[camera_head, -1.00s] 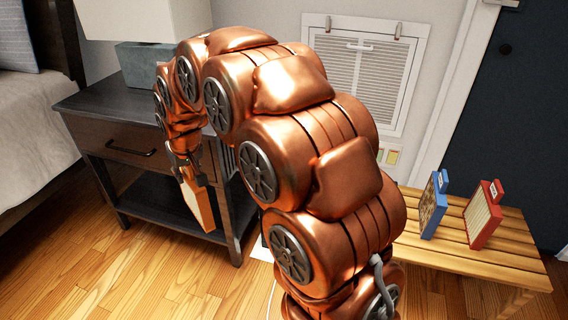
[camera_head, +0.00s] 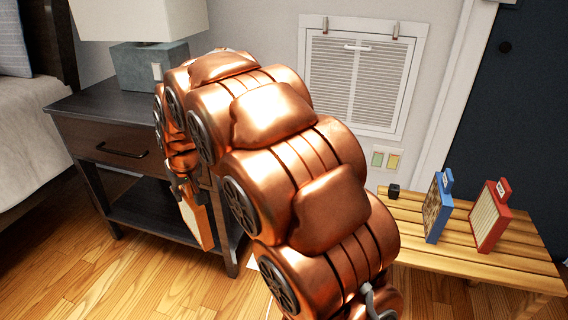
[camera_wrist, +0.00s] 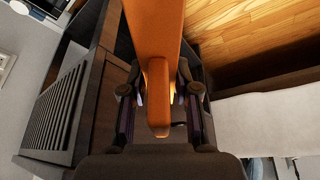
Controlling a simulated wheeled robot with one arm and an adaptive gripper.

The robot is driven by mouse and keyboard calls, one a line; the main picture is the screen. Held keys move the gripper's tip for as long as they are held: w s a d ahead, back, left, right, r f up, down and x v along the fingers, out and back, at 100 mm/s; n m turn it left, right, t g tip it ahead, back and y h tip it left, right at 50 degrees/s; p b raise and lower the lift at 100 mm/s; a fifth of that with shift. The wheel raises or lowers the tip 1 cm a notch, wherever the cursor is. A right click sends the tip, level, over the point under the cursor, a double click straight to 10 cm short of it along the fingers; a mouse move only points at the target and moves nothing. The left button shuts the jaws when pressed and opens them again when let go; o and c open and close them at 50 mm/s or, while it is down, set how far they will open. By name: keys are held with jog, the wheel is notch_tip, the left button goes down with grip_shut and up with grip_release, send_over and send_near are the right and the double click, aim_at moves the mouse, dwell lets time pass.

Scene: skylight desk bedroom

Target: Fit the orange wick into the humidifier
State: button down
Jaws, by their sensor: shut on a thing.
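The orange wick (camera_head: 195,222) is an orange-framed panel with a paler face. It hangs from my gripper (camera_head: 182,184), clear of the floor, in front of the dark nightstand's right part. In the wrist view the wick (camera_wrist: 157,22) extends away from my gripper (camera_wrist: 160,112), and its tab is between the two fingers. My gripper is shut on this tab. A dark slatted box (camera_wrist: 55,118) shows at the left of the wrist view, apart from the wick. It may be the humidifier, but I cannot tell. My arm covers that area in the head view.
The nightstand (camera_head: 75,105) carries a lamp (camera_head: 150,65), and a bed (camera_head: 28,120) stands at left. A slatted bench (camera_head: 480,262) at right holds a blue-framed panel (camera_head: 438,208), a red-framed panel (camera_head: 488,218) and a small black cube (camera_head: 393,190). Wood floor (camera_head: 120,275) is open in front.

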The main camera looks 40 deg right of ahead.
jog(key=s+d+f+n+y, duration=0.1)
jog(key=s+d+f+n, duration=0.1)
jog(key=d, duration=1)
jog(key=s+d+f+n, duration=0.2)
jog(key=s+d+f, duration=0.2)
jog(key=d, duration=0.8)
jog(key=s+d+f+n+y, duration=0.1)
jog(key=s+d+f+n, duration=0.2)
jog(key=d, duration=0.9)
jog(key=shift+d+f+g+y, duration=0.3)
jog(key=shift+d+f+g, duration=0.1)
jog(key=shift+f, duration=0.4)
jog(key=shift+a, duration=0.1)
